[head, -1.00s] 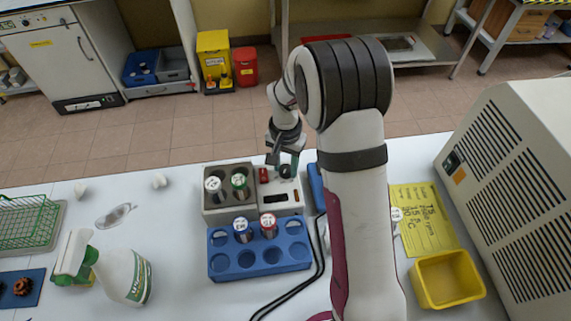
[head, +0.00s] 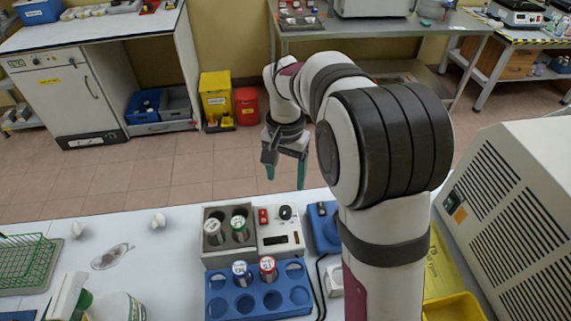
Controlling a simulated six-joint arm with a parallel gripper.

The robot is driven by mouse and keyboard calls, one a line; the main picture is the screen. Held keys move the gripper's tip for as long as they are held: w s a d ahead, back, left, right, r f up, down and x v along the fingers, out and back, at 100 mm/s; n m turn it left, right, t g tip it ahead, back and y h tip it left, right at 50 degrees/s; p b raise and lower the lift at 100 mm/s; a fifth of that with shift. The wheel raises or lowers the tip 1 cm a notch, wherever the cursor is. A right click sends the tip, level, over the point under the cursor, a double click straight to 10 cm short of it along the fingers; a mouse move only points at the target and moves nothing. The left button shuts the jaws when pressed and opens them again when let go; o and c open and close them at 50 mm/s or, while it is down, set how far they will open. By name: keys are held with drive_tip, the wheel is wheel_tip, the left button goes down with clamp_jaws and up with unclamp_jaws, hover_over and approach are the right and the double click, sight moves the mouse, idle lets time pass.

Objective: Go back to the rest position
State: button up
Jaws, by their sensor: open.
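My gripper (head: 286,175) is in the head view, above the far edge of the white table. Its two teal-tipped fingers point down and are spread apart, with nothing between them. Below it stands a grey heating block (head: 215,258) with a control panel (head: 283,247) that has a red switch (head: 263,216) and a black knob (head: 285,212). Two capped tubes, one white-capped (head: 213,232) and one green-capped (head: 239,229), stand in the block. My gripper is apart from all of these.
A blue rack (head: 258,301) in front of the block holds two tubes, one blue-capped (head: 241,273) and one red-capped (head: 267,269). A large beige machine (head: 520,210) stands at right.

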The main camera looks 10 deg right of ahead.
wheel_tip(320, 180, up, 4)
drive_tip(key=shift+f, duration=0.25)
drive_tip(key=s+n+y, duration=0.1)
drive_tip(key=s, duration=2.7)
drive_tip(key=shift+s+a+f+y, duration=0.15)
drive_tip(key=shift+s+a+y, duration=0.05)
drive_tip(key=shift+a+y, duration=0.2)
